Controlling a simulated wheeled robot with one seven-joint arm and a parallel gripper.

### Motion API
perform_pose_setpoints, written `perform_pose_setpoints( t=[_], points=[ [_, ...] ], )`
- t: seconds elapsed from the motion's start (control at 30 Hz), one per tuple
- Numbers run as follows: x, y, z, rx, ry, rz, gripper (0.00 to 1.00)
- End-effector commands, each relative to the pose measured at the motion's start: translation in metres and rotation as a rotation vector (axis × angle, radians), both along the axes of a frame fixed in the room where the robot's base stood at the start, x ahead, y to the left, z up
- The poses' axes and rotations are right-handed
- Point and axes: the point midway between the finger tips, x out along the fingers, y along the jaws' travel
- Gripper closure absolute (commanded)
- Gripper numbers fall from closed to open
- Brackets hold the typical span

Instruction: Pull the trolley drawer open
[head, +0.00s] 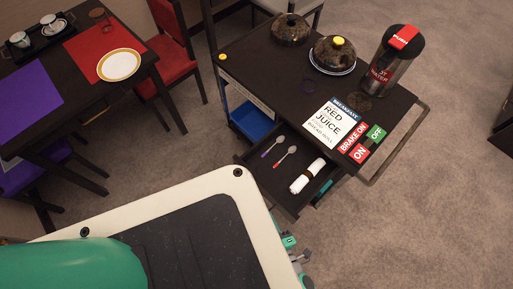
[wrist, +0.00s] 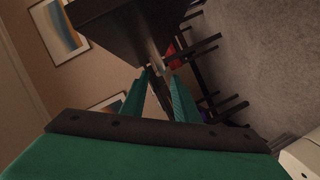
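The dark trolley (head: 262,62) stands right of centre in the head view. Its drawer (head: 256,162) is out towards me, with spoons and a rolled white napkin (head: 307,176) inside. My gripper (head: 296,249) shows only in part, just below the drawer's front corner, mostly hidden behind my own body. In the wrist view my green fingers (wrist: 161,78) are apart. A small light metal piece, perhaps the drawer handle (wrist: 158,67), shows at the fingertips under a dark box-like part; I cannot tell whether they touch it.
The trolley top carries two dark domed pots, a hot-water flask (head: 396,62), a menu card (head: 334,120) and red and green labels. A blue bin (head: 252,121) sits below. A dining table (head: 70,85) and red chair (head: 172,50) stand left. Carpet is clear at right.

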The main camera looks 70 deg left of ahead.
Motion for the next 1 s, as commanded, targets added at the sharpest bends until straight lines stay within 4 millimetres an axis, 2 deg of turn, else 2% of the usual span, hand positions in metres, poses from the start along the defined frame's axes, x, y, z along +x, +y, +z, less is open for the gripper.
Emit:
perform_pose_setpoints(
  t=[0.1, 0.3, 1.0],
  points=[
    [0.001, -0.021, 0.004, -0.002, -0.001, -0.002, 0.72],
    [0.001, -0.040, 0.009, 0.001, 0.000, -0.001, 0.72],
    [0.001, -0.044, 0.010, 0.001, 0.000, -0.001, 0.72]
  ],
)
